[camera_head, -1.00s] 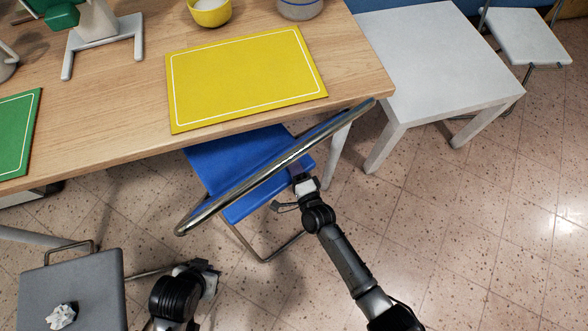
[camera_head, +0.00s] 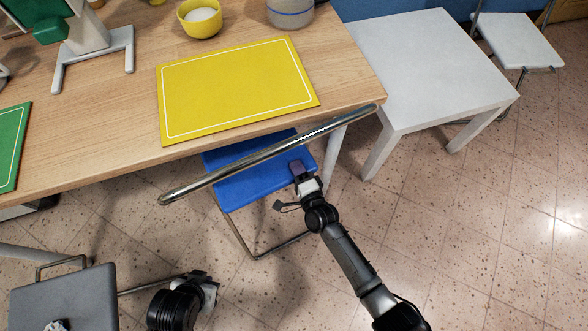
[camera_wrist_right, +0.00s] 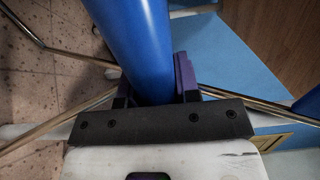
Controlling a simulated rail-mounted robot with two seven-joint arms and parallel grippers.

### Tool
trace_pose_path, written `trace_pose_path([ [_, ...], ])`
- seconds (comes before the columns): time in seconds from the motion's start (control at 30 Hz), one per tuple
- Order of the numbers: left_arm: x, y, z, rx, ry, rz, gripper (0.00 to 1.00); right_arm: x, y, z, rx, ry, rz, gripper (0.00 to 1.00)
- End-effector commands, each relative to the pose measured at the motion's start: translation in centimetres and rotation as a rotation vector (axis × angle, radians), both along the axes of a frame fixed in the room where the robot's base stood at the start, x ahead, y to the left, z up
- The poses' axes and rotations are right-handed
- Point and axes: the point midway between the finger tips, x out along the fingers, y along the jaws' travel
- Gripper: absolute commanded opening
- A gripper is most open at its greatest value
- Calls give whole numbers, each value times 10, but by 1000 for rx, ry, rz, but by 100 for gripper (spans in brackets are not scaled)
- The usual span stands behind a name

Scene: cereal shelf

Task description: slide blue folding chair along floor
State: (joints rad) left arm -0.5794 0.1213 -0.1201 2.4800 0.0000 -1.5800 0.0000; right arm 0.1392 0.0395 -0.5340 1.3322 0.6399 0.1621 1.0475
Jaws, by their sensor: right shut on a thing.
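The blue folding chair (camera_head: 258,184) stands partly under the front edge of the wooden table, which hides part of it. In the right wrist view the purple fingers (camera_wrist_right: 160,85) sit on either side of a rounded blue part of the chair (camera_wrist_right: 140,45). My left gripper (camera_head: 208,288) is low at the left, apart from the blue chair; its fingers are unclear.
The wooden table (camera_head: 345,70) holds a yellow mat (camera_head: 238,90), a yellow bowl (camera_head: 199,18) and a green mat (camera_head: 10,145). A white side table (camera_head: 430,60) stands at right. A grey chair (camera_head: 65,300) is at lower left. The floor (camera_head: 450,220) at right is clear.

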Motion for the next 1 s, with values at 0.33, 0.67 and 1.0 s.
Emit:
trace_pose_path([
  [0.33,0,2,7,7,1,-4,0,-14,-12,-6,-21,5,-3,0],
  [0.67,0,0,8,-2,0,2,0,-16,-12,-5,-14,5,-3,33],
  [1.0,-1,-4,8,-12,2,6,0,-16,-9,-2,-8,1,1,59],
])
